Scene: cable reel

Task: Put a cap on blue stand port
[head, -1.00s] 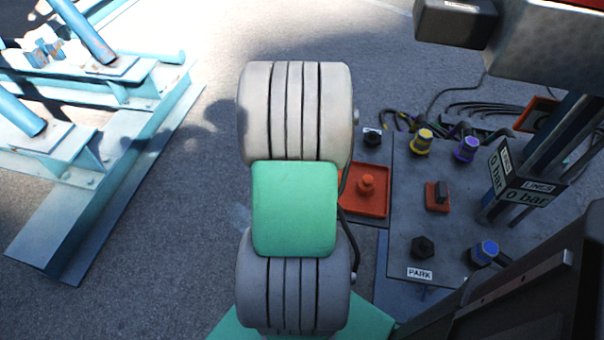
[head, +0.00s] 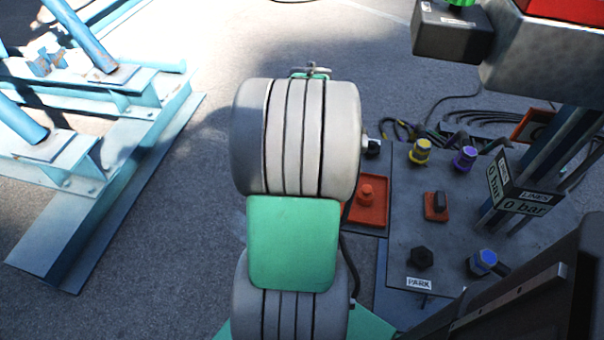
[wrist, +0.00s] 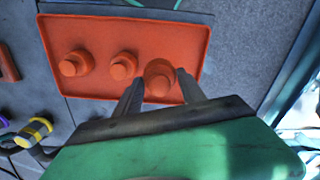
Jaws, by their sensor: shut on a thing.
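The wrist view shows an orange tray (wrist: 90,90) with two orange caps, one at the left (wrist: 75,63) and one in the middle (wrist: 123,66). My gripper (wrist: 160,82) is shut on a third orange cap (wrist: 159,84) at the tray's right part. I cannot tell whether this cap is clear of the tray floor. In the head view my arm hides my gripper and part of the tray (head: 376,218); one cap (head: 366,194) shows there. A blue-ringed port (head: 487,262) stands at the front right of the grey panel (head: 400,190), with no orange cap on it.
The panel also bears a yellow port (head: 420,152), a purple port (head: 465,158), a switch on an orange plate (head: 436,206) and a black knob (head: 421,257) above a PARK label. A gauge sign post (head: 520,195) rises at the right. Cables lie behind.

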